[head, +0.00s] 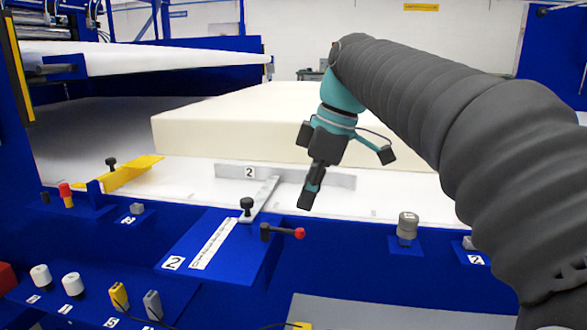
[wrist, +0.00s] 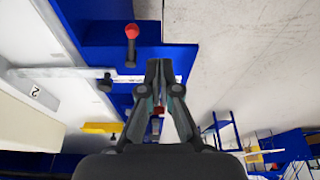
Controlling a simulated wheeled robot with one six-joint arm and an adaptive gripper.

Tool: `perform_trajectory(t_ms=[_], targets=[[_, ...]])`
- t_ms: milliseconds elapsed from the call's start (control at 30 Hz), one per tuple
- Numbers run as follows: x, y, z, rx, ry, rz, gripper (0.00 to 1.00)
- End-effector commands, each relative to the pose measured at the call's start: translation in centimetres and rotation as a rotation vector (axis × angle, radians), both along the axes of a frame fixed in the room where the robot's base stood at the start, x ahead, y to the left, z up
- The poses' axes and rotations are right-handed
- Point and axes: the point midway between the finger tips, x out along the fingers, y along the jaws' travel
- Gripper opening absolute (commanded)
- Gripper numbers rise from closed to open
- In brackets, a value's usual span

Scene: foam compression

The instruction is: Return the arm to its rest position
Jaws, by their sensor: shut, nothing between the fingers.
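My gripper (head: 306,199) hangs from my grey-sleeved arm in the head view, pointing down in front of the foam block. It is shut and empty. In the wrist view the two dark fingers (wrist: 160,68) meet at their tips, over the blue panel. In the head view the gripper stands above the white bed, close to the metal bar (head: 310,179) marked 2; I cannot tell the exact gap. The large cream foam block (head: 225,120) lies flat on the bed behind it.
A blue panel (head: 205,262) carries a black knob (head: 247,205) and a red-tipped lever (head: 299,233). A yellow bracket (head: 130,174) is at the left. A white upper plate (head: 150,60) overhangs the back left. Grey knob (head: 407,225) stands at the right front.

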Motion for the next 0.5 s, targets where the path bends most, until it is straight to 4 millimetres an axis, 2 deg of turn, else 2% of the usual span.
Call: perform_trajectory(t_ms=[33,267,500], targets=[[-1.2,-1.1,-0.7,-0.009,-0.004,-0.095,0.00],[-5.9,-5.7,-5.3,-0.021,-0.036,-0.556,0.00],[-11.3,-10.0,-11.8,0.018,-0.088,-1.001,0.00]])
